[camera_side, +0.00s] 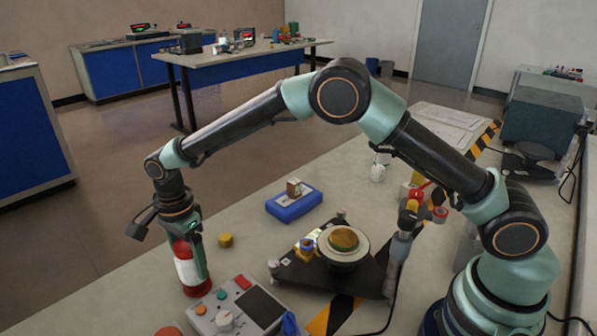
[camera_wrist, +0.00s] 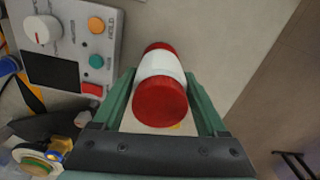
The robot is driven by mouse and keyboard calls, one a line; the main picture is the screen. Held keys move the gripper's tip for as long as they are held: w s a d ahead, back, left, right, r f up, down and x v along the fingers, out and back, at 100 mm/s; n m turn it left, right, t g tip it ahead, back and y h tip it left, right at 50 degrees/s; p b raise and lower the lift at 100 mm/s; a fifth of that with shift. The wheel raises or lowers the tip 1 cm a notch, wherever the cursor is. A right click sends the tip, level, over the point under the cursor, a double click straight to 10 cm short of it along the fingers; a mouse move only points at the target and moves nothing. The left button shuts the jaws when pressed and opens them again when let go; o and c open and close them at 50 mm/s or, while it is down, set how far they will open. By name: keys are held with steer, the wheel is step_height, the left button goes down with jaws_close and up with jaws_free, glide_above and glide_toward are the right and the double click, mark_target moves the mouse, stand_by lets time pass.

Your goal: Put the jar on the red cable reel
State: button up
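An upright red-white-red stack stands at the table's front left in the side view. Its upper part looks like the jar, with a white body (camera_side: 187,271) and a red lid; the wrist view shows the lid (camera_wrist: 160,101) close up. The red part at the bottom (camera_side: 197,289) looks like the red cable reel, also visible in the wrist view (camera_wrist: 160,47). The seam between them is unclear. My gripper (camera_side: 190,272) points down over the stack, with a finger on each side of the jar (camera_wrist: 162,70). I cannot tell whether the fingers press on it.
A grey control box (camera_side: 235,306) with knobs stands just right of the stack. A yellow cylinder (camera_side: 225,240) stands behind it. A blue block (camera_side: 294,204) bearing a brown cube (camera_side: 294,187) lies farther back. A black base with a round gold-topped piece (camera_side: 343,240) is to the right.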

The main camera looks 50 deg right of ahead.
steer(key=shift+o, duration=1)
steer(key=shift+r, duration=0.15)
step_height(320, 180, up, 12)
steer(key=shift+r, duration=0.1)
steer(key=s+d+r+n+t, duration=0.1)
steer(key=s+d+r+n, duration=0.3)
steer(key=d, duration=0.3)
steer(key=s+d+r+n+t, duration=0.2)
steer(key=s+d+r+n, duration=0.15)
steer(key=d+r, duration=0.3)
steer(key=s+d+f+n+t, duration=0.2)
steer(key=s+d+f+n, duration=0.1)
steer(key=s+d+n, duration=0.5)
steer(key=s+d, duration=0.2)
steer(key=s, duration=0.1)
steer(key=shift+s+f+n+t, duration=0.2)
steer(key=shift+s+n+t, duration=0.05)
steer(key=shift+n+t, duration=0.1)
